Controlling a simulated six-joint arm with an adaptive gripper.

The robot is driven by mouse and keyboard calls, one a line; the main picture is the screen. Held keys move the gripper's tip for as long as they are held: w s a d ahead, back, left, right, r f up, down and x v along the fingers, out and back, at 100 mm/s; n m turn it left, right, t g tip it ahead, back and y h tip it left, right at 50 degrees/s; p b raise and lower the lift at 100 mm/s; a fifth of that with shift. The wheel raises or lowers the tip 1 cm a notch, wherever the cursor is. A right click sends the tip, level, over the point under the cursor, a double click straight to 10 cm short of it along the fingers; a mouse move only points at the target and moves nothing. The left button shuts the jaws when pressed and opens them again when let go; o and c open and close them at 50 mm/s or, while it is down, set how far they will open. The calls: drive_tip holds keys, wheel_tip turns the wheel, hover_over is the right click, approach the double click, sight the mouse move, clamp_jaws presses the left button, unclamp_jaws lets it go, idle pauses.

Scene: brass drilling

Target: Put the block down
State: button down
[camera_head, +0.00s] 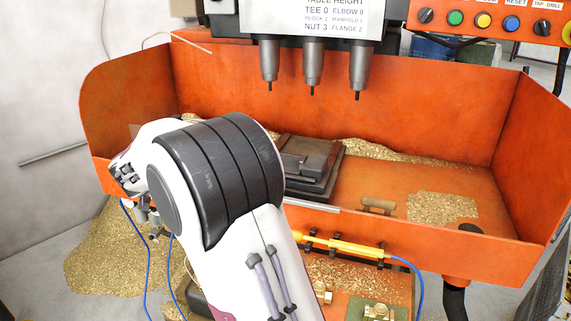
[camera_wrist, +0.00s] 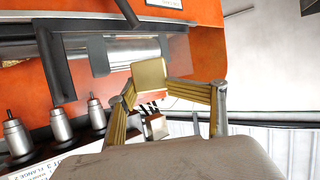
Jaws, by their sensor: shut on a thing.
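My gripper (camera_wrist: 160,90) is in the wrist view, its ribbed yellow finger pads closed in from both sides. It is shut on a small brass-coloured block (camera_wrist: 150,74), whose plain square face shows between the pads. In the head view my own wrist and arm cover the left middle, and I cannot make out the block there. A second small metallic thing (camera_wrist: 156,126) shows below the block in the wrist view, too small to identify.
An orange tray (camera_head: 400,120) with high walls surrounds a dark stepped fixture (camera_head: 308,165). Three drill spindles (camera_head: 313,65) hang above it. Brass chips (camera_head: 442,207) lie on the tray floor at right. A yellow cylinder (camera_head: 345,246) runs along the front edge. A control panel (camera_head: 490,20) is at upper right.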

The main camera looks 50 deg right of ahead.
drive_tip(key=shift+w+d+r+m, duration=0.3)
drive_tip(key=shift+d+r, duration=0.3)
drive_tip(key=w+d+r+m+g+h, duration=0.2)
drive_tip(key=d+r+m+g+h, duration=0.15)
drive_tip(key=d, duration=0.85)
drive_tip(key=s+d+f+m+g+h, duration=0.1)
drive_tip(key=s+d, duration=0.4)
drive_tip(key=d, duration=0.7)
drive_tip(key=s+d+f+m+g+h, duration=0.1)
drive_tip(key=s+d, duration=0.4)
drive_tip(key=d, duration=0.7)
drive_tip(key=shift+s+d+f+m+g, duration=0.2)
drive_tip(key=shift+s+f+m+g, duration=0.15)
drive_tip(key=shift+f+m, duration=0.25)
drive_tip(key=shift+r, duration=0.1)
wheel_tip(320, 180, down, 6)
drive_tip(key=shift+f, duration=0.25)
drive_tip(key=shift+f, duration=1.75)
